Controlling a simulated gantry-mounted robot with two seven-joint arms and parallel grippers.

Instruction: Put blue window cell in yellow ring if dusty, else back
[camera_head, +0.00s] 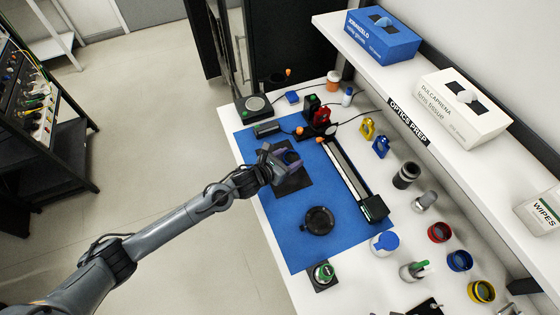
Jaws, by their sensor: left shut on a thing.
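My left gripper (288,160) is over a dark square pad (294,183) on the blue mat. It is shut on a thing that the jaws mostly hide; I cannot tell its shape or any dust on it. A yellow ring (481,292) lies at the lower right of the white bench, dark inside. A blue ring (459,261) and a red ring (440,233) lie in line above it. A small blue upright piece with a hole (381,147) stands beside a similar yellow one (367,128); I cannot tell whether it is the window cell. My right gripper is not in view.
A long rail (345,170) with a black end block (374,208) crosses the blue mat (290,230). A round black dish (318,221) sits on the mat. Several bottles and jars stand at right, under a shelf (406,95) with boxes.

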